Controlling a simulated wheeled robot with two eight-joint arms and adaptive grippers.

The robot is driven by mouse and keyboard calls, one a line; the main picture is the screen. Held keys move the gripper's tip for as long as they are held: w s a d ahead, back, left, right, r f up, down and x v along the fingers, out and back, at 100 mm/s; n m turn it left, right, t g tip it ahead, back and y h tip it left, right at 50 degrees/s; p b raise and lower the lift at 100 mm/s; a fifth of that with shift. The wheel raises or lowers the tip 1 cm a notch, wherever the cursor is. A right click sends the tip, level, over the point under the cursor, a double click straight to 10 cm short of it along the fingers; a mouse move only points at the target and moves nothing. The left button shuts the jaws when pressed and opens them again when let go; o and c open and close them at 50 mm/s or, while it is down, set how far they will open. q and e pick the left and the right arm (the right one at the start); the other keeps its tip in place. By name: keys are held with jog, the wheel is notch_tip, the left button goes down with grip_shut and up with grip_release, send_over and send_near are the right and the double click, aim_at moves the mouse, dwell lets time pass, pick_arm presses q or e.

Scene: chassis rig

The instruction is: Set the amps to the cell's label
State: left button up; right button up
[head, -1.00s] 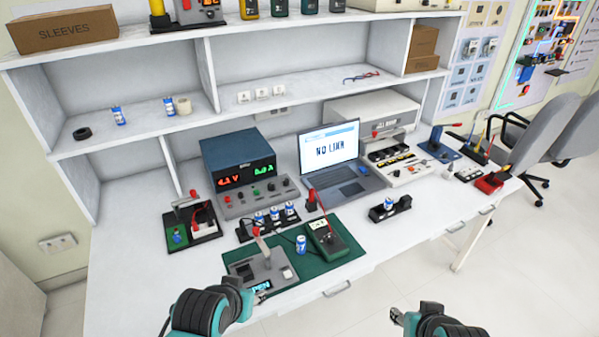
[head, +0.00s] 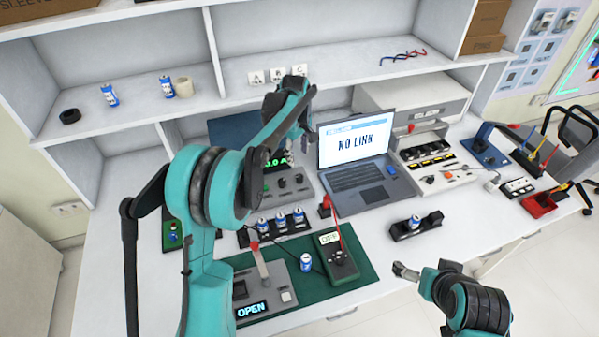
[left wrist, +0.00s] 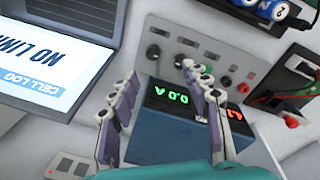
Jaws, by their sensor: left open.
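The bench power supply (head: 290,186) stands under the shelf, partly hidden by my left arm. Its green current display reads 0.0 A, also in the left wrist view (left wrist: 172,97); its red display (left wrist: 235,113) is mostly hidden by a finger. Several knobs (left wrist: 153,51) line its sloping panel. My left gripper (head: 287,142) is open and empty at the power supply; its fingers (left wrist: 163,110) flank the green display in the wrist view. A blue cell (head: 306,262) stands on the green mat; its label is too small to read.
A rack with several blue cells (head: 281,222) is behind the mat. A fixture reading OPEN (head: 268,290) and a meter reading OFF (head: 339,255) rest on the mat. The laptop (head: 360,150) shows NO LINK.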

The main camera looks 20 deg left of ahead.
aim_at(299, 176)
pick_arm(q)
jog(key=w+f+n, duration=0.1)
jog(key=f, duration=0.1)
jog(key=w+f, duration=0.1)
jog(key=f, duration=0.1)
jog(key=w+f+n+g, duration=0.1)
jog(key=w+f, duration=0.1)
jog(key=shift+w+a+f+n, duration=0.1)
jog(key=shift+a+f+n, duration=0.2)
jog(key=shift+f, duration=0.1)
notch_tip(299, 176, down, 8)
jog(key=shift+f+b, duration=0.1)
jog(key=shift+b, duration=1.05)
jog(key=shift+c, duration=0.4)
grip_shut()
